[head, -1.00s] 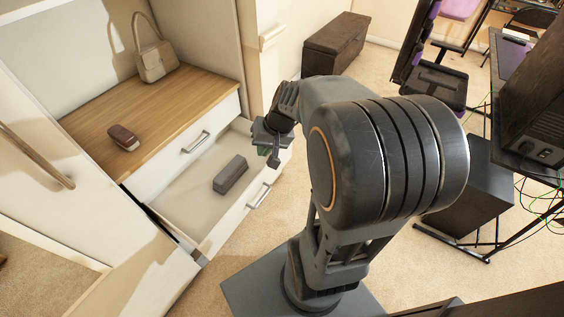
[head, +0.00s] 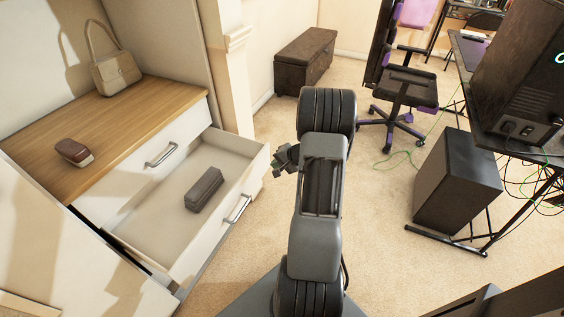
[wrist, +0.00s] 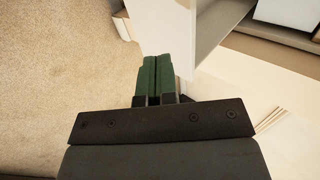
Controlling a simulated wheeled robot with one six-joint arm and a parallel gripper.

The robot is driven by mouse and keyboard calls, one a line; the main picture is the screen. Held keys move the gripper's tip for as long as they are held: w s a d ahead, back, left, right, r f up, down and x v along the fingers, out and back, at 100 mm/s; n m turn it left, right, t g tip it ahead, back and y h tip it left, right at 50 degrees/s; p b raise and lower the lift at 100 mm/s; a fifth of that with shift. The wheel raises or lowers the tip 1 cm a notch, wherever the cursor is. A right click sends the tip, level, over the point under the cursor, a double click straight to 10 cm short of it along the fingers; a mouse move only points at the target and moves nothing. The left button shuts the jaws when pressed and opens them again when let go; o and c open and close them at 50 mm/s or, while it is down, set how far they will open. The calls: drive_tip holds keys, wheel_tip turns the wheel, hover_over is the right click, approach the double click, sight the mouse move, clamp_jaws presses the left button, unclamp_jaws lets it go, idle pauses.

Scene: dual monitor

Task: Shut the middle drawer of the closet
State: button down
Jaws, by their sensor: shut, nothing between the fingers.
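The white closet's open drawer (head: 150,217) is pulled well out below a shut drawer (head: 140,170) in the head view. It has a metal handle (head: 238,208) on its front, and a dark grey box (head: 204,189) lies inside. My gripper (head: 277,166) is beside the drawer front's far right corner, partly hidden by my arm. In the wrist view its green fingers (wrist: 157,73) are together and empty, close to a white panel (wrist: 163,28) that looks like the drawer. I cannot tell whether they touch it.
A wooden closet shelf (head: 120,120) holds a beige handbag (head: 116,70) and a brown-red item (head: 73,152). A dark chest (head: 305,60), an office chair (head: 405,90) and a black cabinet (head: 457,185) stand beyond and right of my arm. Carpet is clear between arm and black cabinet.

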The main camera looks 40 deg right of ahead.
sight(256, 164)
drive_tip(key=w, duration=0.1)
drive_tip(key=w+a+f, duration=0.1)
drive_tip(key=w, duration=0.1)
drive_tip(key=w+a+f, duration=0.1)
drive_tip(key=w, duration=0.1)
drive_tip(key=shift+a+f, duration=0.2)
drive_tip(key=shift+f, duration=0.05)
drive_tip(key=shift+w+a, duration=0.25)
drive_tip(key=shift+w, duration=0.35)
